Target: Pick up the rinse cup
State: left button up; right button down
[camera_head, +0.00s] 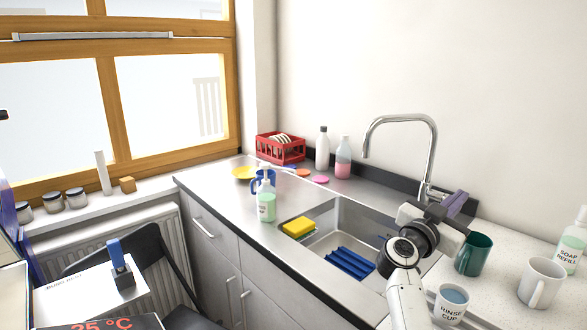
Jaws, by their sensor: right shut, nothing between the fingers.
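The rinse cup (450,306) is a white mug lettered "RINSE CUP" with blue-grey liquid inside. It stands upright on the pale speckled counter at the lower right, partly cut by the picture's bottom edge. My right gripper (455,205) is up and beyond the cup, over the right side of the sink, near the tap base. Its purple fingertips look shut with nothing between them, apart from the cup. My right arm comes up from the bottom, just left of the cup. My left gripper is not in view.
A green mug (474,254), a white mug (541,283) and a soap refill bottle (573,245) stand near the cup. The tap (431,150) rises behind my gripper. The sink (335,240) holds a yellow sponge (298,227) and a blue rack (350,262).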

aim_at(450, 305)
jog(key=k, duration=1.65)
